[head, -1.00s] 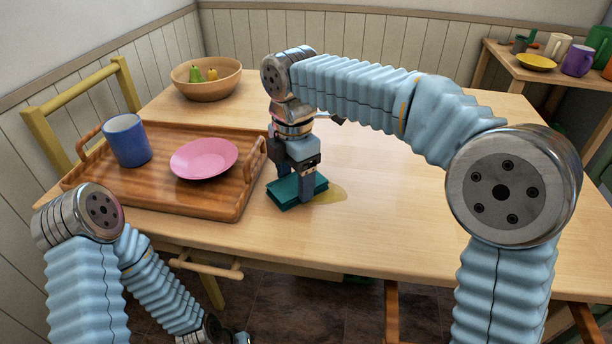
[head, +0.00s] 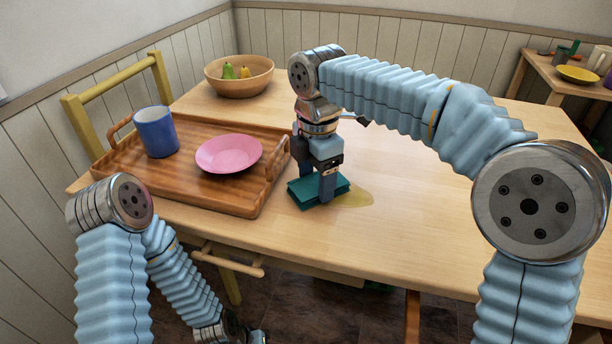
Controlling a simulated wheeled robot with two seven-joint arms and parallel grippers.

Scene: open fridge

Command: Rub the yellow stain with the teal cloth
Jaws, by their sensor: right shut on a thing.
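The teal cloth (head: 297,195) is a folded pad lying flat on the wooden table, right of the tray. My right gripper (head: 317,184) points down and is shut on the cloth, with its fingers covering part of the top. The yellow stain (head: 356,197) is a pale patch on the table. It shows at the right side of the cloth, and the cloth appears to cover its left part. My left arm hangs low in front of the table, and its wrist end reaches the bottom edge of the picture. The left gripper's fingers cannot be made out there.
A wooden tray (head: 192,193) with a blue cup (head: 156,133) and a pink plate (head: 229,154) stands just left of the cloth. A bowl (head: 238,85) with fruit is at the back. The table right of the stain is clear. A yellow chair (head: 115,82) stands at left.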

